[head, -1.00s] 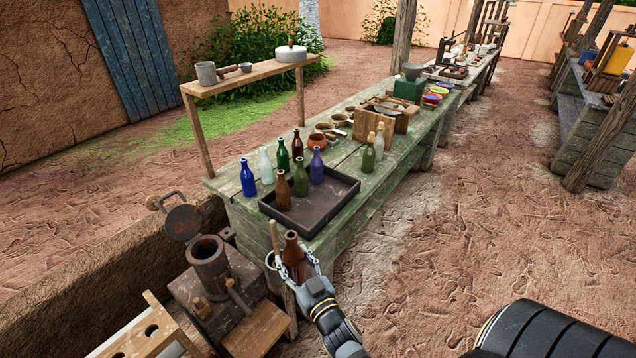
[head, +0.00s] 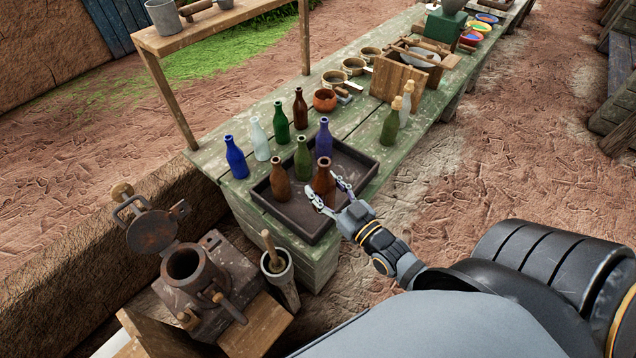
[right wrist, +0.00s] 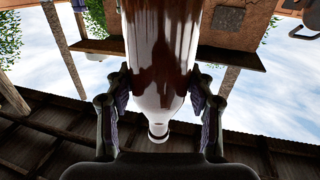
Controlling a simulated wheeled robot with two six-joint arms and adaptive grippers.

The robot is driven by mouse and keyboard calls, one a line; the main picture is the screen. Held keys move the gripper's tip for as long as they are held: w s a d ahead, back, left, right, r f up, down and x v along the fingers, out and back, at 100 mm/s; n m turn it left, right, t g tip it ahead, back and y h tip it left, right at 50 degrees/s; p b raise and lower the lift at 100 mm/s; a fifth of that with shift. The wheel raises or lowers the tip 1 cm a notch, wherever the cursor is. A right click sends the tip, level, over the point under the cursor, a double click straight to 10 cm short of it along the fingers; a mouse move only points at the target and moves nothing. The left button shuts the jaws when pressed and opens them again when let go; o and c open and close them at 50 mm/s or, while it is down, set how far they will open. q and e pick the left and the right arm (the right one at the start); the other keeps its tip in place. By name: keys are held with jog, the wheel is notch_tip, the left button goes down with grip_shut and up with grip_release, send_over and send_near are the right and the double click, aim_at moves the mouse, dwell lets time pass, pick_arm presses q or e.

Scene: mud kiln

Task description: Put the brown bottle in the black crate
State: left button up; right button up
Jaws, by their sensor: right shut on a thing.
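The brown bottle (head: 323,183) is upright in my right gripper (head: 328,192), over the front right part of the black crate (head: 284,216). I cannot tell whether its base touches the crate floor. In the right wrist view the bottle (right wrist: 160,50) fills the space between the two fingers, which are shut on it. The crate is a low, dark tray on the green table. In it stand another brown bottle (head: 279,181), a green bottle (head: 303,158) and a purple bottle (head: 323,140). My left gripper is not in view.
Behind the crate stand a blue bottle (head: 236,158), a pale bottle (head: 259,140), a dark green bottle (head: 281,120) and a third brown bottle (head: 300,108). A terracotta bowl (head: 325,100) sits farther back. A metal pot (head: 185,265) and a mortar (head: 279,270) are in front.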

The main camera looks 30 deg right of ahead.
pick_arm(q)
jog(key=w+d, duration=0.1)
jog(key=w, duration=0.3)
pick_arm(e)
jog(key=shift+a+r, duration=0.15)
jog(key=w+d+f+b, duration=0.3)
jog(key=f, duration=0.1)
jog(key=w+d+f+b, duration=0.3)
jog(key=w+f, duration=0.1)
jog(key=w+d+f+b, duration=0.3)
jog(key=f+b, duration=0.1)
jog(key=shift+w+f, duration=0.2)
jog(key=shift+f, duration=0.3)
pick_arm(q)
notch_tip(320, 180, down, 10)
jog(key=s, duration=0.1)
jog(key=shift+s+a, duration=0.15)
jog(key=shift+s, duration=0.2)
